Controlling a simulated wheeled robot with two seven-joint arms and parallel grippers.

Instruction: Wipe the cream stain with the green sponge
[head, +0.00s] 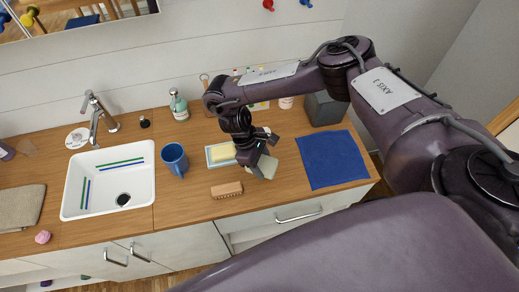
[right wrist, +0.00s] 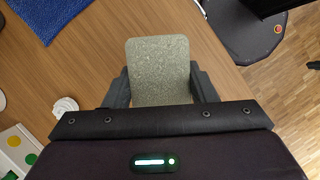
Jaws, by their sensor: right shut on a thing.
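My right gripper (head: 262,158) is shut on the green sponge (head: 266,169), a grey-green block, over the wooden counter between a pale dish and a blue cloth. In the right wrist view the sponge (right wrist: 158,70) sits between the two dark fingers (right wrist: 159,88), its broad face toward the camera. I cannot tell whether it touches the counter. My left gripper is not in view.
The blue cloth (head: 333,159) lies right. A white sink (head: 75,190) is further left. The counter's front edge is close.

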